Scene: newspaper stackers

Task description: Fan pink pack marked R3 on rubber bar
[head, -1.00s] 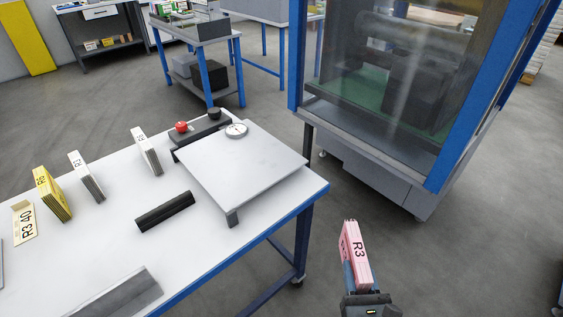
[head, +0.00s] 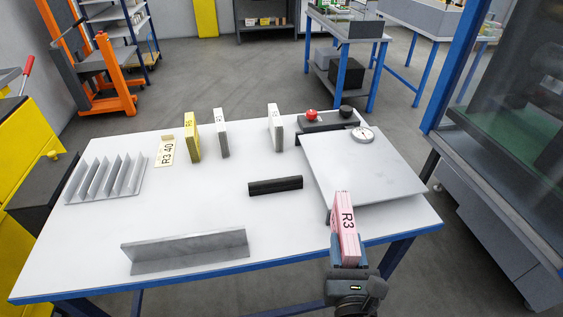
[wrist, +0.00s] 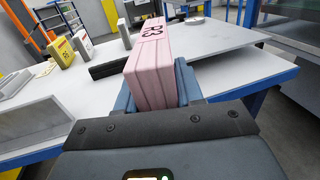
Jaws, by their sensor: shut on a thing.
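The pink pack marked R3 (head: 346,226) stands upright in my gripper (head: 347,252), which is shut on its lower part. In the head view it is at the table's front right edge, in front of the grey raised plate. The pack also fills the middle of the wrist view (wrist: 152,68), between the blue fingers of my gripper (wrist: 158,95). The black rubber bar (head: 275,186) lies on the white table, left of the plate and apart from the pack. It shows in the wrist view (wrist: 107,69) behind the pack, partly hidden by it.
The white table (head: 215,210) bears a grey angled rail (head: 186,250) at the front and a slotted rack (head: 105,180) at left. The raised plate (head: 365,170) carries a dial.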

